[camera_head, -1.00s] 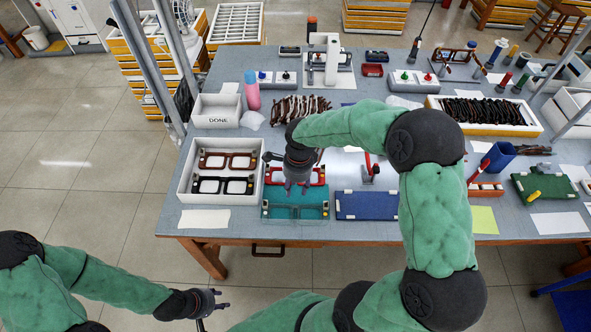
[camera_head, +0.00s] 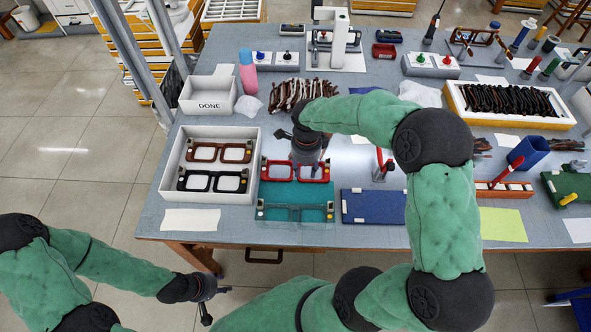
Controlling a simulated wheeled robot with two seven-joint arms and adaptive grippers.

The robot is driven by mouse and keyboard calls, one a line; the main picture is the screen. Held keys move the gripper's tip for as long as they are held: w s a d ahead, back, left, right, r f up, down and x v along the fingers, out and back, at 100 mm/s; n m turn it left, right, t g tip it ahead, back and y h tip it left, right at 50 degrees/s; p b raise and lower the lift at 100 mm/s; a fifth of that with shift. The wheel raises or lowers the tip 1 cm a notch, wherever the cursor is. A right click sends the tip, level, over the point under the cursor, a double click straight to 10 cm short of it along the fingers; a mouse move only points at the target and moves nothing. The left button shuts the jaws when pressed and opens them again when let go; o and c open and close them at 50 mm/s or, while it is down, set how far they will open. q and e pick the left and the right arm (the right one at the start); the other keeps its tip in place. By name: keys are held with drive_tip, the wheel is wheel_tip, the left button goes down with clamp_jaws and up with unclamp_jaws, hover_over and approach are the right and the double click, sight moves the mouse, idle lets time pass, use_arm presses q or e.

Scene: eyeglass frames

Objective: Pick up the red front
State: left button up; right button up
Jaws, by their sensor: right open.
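The red front (camera_head: 279,178) lies on the table just behind the teal mat (camera_head: 268,190), beside the white tray. My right gripper (camera_head: 308,175) is open and points down over the middle of the red front, hiding part of it. I cannot tell whether its fingers touch the front. My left gripper (camera_head: 213,293) hangs low in front of the table, away from the fronts, and its jaw opening is unclear.
A white tray (camera_head: 167,165) at left holds a brown front (camera_head: 218,160) and a black front (camera_head: 212,189). A blue mat (camera_head: 372,218) lies to the right. A white box marked DONE (camera_head: 209,106) stands behind the tray. White paper (camera_head: 191,219) lies near the front edge.

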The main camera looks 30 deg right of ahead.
sight(306, 183)
wheel_tip(306, 183, down, 2)
drive_tip(key=shift+f, duration=0.1)
drive_tip(key=shift+w+d+f+b, duration=0.1)
drive_tip(key=shift+d+f+b, duration=0.15)
drive_tip(key=shift+f+b, duration=0.75)
drive_tip(key=shift+d+f+b, duration=0.2)
drive_tip(key=shift+f+b, duration=0.2)
drive_tip(key=shift+f, duration=1.2)
drive_tip(key=shift+c, duration=0.3)
clamp_jaws()
